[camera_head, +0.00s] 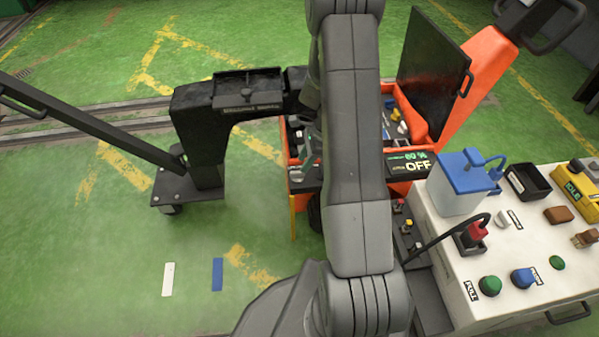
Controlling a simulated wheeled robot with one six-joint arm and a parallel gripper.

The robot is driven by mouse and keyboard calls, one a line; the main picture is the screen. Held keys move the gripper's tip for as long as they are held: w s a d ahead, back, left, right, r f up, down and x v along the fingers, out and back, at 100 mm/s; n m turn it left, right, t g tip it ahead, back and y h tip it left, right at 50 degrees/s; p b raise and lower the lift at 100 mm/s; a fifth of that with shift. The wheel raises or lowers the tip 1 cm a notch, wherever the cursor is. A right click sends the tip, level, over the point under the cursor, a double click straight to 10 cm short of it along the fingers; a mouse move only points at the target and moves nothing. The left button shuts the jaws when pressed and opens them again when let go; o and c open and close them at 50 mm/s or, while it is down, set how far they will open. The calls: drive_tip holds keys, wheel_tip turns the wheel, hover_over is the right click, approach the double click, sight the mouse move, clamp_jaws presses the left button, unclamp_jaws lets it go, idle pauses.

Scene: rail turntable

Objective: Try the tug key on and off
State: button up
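The orange tug (478,75) stands at the upper right, its black lid (432,75) raised over an open bay. Its display (408,162) reads 80 % and OFF. I cannot make out the key or its switch for certain; my arm covers part of the tug's near panel. My grey arm runs up the middle of the picture and bends out of view at the top. What seems to be my gripper (307,158) shows in part left of the arm, over the tug's left front corner. Its fingertips are too small and hidden to tell whether they hold anything.
A black cart frame (198,125) with a long bar stands left of the tug. A white worktop (520,240) at right carries a blue container (458,185), a black bin (528,182), a yellow IDLE box (580,190) and buttons.

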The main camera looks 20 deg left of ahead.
sight(298, 171)
drive_tip(key=shift+b+x, duration=0.55)
drive_tip(key=shift+x, duration=1.75)
clamp_jaws()
